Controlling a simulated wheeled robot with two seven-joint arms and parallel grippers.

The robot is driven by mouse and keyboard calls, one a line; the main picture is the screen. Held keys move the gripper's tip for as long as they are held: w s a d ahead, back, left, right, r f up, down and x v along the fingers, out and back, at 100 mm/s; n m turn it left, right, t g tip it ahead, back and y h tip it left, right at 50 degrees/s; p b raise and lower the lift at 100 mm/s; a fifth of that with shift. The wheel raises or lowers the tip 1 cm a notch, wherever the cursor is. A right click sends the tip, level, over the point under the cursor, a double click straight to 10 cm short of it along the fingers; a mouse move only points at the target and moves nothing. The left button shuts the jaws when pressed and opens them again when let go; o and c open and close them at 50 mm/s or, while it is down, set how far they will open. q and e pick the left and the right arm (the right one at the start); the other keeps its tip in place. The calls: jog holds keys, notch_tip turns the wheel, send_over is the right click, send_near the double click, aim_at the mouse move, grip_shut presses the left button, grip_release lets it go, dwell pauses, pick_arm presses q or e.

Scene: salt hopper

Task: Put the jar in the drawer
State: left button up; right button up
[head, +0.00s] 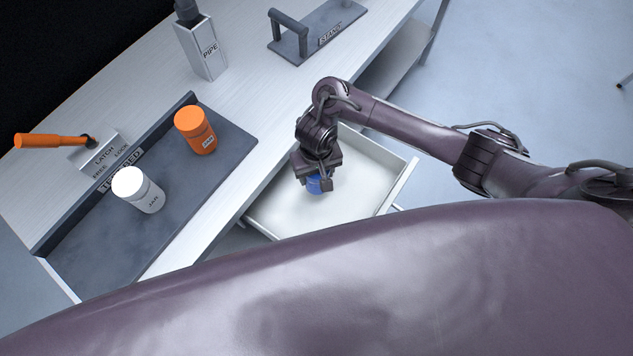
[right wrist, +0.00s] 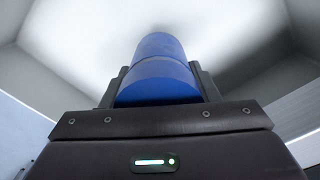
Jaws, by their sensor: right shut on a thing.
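A blue jar (head: 316,184) is held by my right gripper (head: 318,176), over the open white drawer (head: 345,207) under the table. In the right wrist view the blue jar (right wrist: 158,75) sits between the two fingers of my right gripper (right wrist: 158,92), with the pale drawer interior beyond it. Whether the jar touches the drawer floor I cannot tell. An orange jar (head: 196,131) and a white jar (head: 138,190) stand upright on a dark tray (head: 215,165). My left gripper is not in view.
A latch with an orange handle (head: 50,141) stands at the table's left. A box marked PIPE (head: 203,52) and a dark stand (head: 318,30) are at the back. The table (head: 245,100) between them is clear.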

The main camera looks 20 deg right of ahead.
jog(key=shift+f+b, duration=0.45)
jog(key=shift+f, duration=1.55)
jog(key=shift+f, duration=0.15)
jog(key=o, duration=1.1)
notch_tip(320, 180, up, 6)
jog(key=shift+f+p, duration=0.15)
jog(key=shift+p, duration=0.65)
notch_tip(320, 180, up, 7)
jog(key=p, duration=0.5)
jog(key=shift+f, duration=0.15)
jog(key=shift+f, duration=0.1)
